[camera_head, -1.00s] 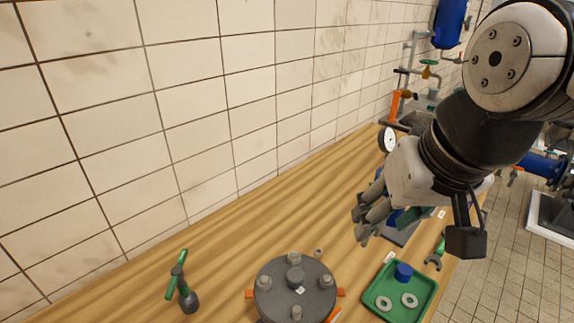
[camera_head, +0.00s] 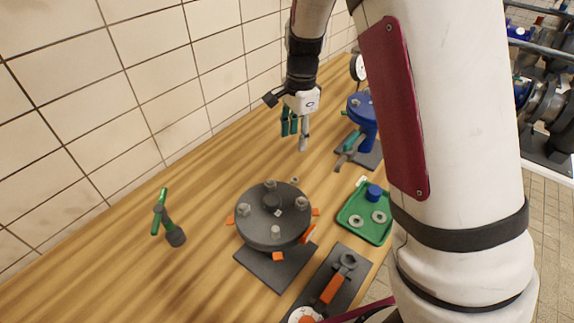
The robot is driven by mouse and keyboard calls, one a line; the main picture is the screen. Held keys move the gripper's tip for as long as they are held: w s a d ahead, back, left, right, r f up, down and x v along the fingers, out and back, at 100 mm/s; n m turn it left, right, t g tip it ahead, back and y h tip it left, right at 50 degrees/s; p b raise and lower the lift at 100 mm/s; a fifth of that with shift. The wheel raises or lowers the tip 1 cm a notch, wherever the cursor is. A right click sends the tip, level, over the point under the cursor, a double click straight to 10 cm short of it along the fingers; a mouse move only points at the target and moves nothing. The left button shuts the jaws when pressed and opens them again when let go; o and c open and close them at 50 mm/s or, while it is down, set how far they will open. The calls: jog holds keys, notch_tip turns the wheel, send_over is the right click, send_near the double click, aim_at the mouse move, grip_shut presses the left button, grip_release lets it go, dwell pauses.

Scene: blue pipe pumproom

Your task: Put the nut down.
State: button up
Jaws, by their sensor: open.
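A small nut (camera_head: 295,180) lies on the wooden bench (camera_head: 205,190), just behind the dark round flange (camera_head: 262,222). My gripper (camera_head: 295,140) hangs above the bench behind the nut, its fingers pointing down. The fingers are apart and I see nothing between them. The gripper and the nut look apart, though the exact height of the fingertips is hard to tell. The flange has several bolts or nuts standing on its top and sits on a dark base plate.
A green tray (camera_head: 354,226) with two washers and a blue piece is to the right. A blue flange stand (camera_head: 366,112) is behind it. A green-handled tool (camera_head: 172,235) stands at left. A wrench with an orange handle (camera_head: 331,288) lies in front.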

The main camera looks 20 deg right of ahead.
aim_at(295, 176)
jog(key=shift+m, duration=0.6)
jog(key=f, duration=0.5)
jog(key=w+f+p, duration=0.1)
jog(key=f, duration=0.5)
jog(key=f+p, duration=0.1)
jog(key=f, duration=0.5)
jog(key=shift+w+d, duration=0.25)
grip_shut()
